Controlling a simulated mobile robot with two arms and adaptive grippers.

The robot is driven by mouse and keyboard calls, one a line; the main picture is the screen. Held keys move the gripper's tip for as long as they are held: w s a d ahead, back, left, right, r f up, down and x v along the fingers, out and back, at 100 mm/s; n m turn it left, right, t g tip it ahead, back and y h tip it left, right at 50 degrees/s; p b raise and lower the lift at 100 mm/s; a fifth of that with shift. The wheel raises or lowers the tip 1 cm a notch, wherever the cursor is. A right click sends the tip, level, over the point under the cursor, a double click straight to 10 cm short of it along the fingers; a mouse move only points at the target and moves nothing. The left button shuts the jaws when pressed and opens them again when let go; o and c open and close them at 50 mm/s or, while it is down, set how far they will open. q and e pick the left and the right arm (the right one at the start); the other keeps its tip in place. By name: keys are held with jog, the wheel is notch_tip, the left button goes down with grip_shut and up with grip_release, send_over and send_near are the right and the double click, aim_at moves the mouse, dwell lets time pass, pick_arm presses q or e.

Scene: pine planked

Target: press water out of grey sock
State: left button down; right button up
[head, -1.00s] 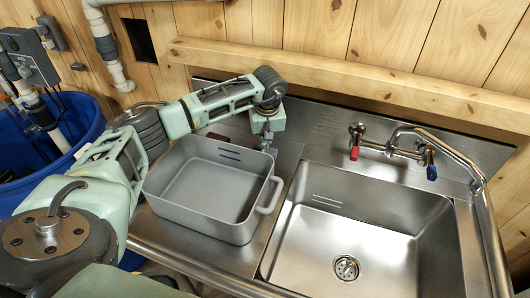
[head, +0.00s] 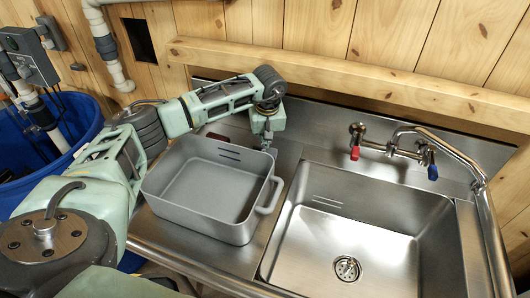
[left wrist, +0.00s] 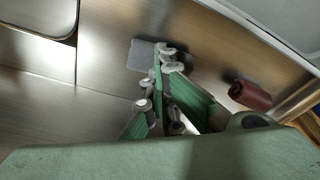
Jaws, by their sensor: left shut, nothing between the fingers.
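My left gripper (head: 266,142) points down at the steel counter, between the grey tub and the sink's back left corner. In the left wrist view its fingers (left wrist: 168,57) are shut and hold nothing. A small grey ribbed patch, perhaps the grey sock (left wrist: 141,55), lies flat on the counter right beside the fingertips. I cannot tell whether they touch it. In the head view I cannot make out the patch by the gripper. My right gripper is not in view.
A grey tub (head: 226,226) with handles stands empty on the counter. A dark red object (left wrist: 250,95) lies behind it. The steel sink (head: 330,232) is empty, with a tap (head: 395,150) behind it. A blue bin (head: 35,160) stands at left.

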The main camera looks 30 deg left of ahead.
pick_arm(q)
jog(key=shift+s+f+b, duration=0.15)
jog(key=shift+f+b, duration=0.1)
jog(key=shift+b, duration=0.1)
dwell(0.9)
jog(key=shift+w+a+r+p, duration=0.1)
jog(key=shift+w+r+p, duration=0.1)
jog(key=shift+r+p, duration=0.75)
jog(key=w+a+p+v, duration=0.1)
jog(key=p+v, duration=0.2)
jog(key=v, duration=0.3)
jog(key=shift+r, duration=0.25)
jog(key=shift+d, duration=0.15)
